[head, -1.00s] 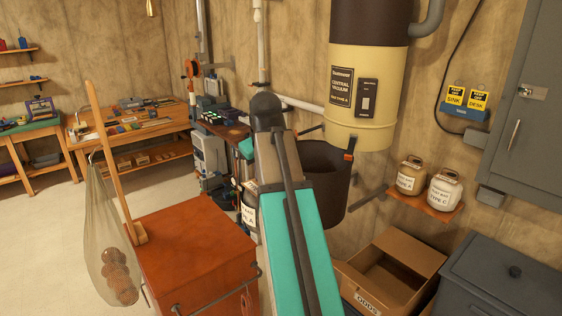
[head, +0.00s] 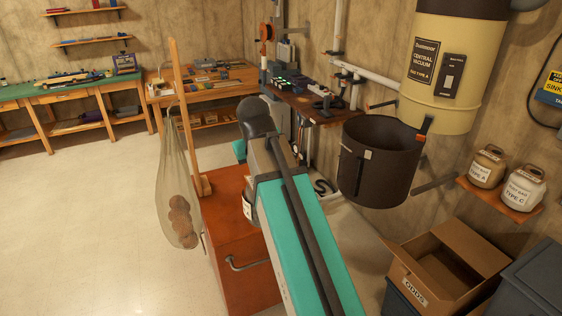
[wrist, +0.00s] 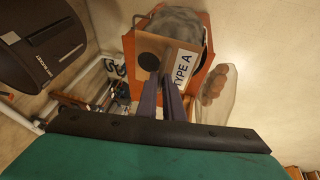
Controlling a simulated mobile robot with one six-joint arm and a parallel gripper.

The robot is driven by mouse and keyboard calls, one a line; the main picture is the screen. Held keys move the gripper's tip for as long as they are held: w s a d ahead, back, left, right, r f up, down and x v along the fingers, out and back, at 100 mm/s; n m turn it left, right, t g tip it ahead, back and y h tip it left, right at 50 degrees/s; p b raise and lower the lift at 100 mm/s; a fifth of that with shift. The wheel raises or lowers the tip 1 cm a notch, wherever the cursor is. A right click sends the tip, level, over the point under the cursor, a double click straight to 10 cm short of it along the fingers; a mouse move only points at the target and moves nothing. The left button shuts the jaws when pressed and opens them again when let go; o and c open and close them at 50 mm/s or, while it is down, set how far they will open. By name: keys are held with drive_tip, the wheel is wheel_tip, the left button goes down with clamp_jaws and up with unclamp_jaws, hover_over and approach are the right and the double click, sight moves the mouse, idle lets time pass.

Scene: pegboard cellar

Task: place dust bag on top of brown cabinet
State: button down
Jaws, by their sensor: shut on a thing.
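My gripper (wrist: 163,82) is shut on a dust bag, whose tan card collar has a dark round hole and a "TYPE A" label; its grey body (wrist: 178,20) shows above the collar in the wrist view. In the head view, my arm hides the gripper and most of the bag; only a sliver of white label (head: 247,208) shows. The brown cabinet (head: 245,275), reddish-brown with a bar handle, stands left of and behind my arm. Its orange surface (wrist: 196,78) shows beyond the bag in the wrist view. The gap between bag and cabinet top cannot be told.
A wooden post (head: 186,120) rises at the cabinet's left, with a net bag of balls (head: 180,205) hanging beside it. To the right are a dark bin (head: 375,170), a cardboard box (head: 440,265) and a shelf (head: 500,197) with two labelled dust bags. Left floor is clear.

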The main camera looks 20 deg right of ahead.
drive_tip(key=w+a+f+b, duration=0.2)
drive_tip(key=a+f+b, duration=0.6)
drive_tip(key=a+f, duration=0.2)
wheel_tip(320, 180, down, 2)
drive_tip(key=shift+w+a+f, duration=0.25)
drive_tip(key=shift+w+a, duration=0.05)
drive_tip(key=shift+w, duration=0.05)
drive_tip(key=shift+s, duration=0.15)
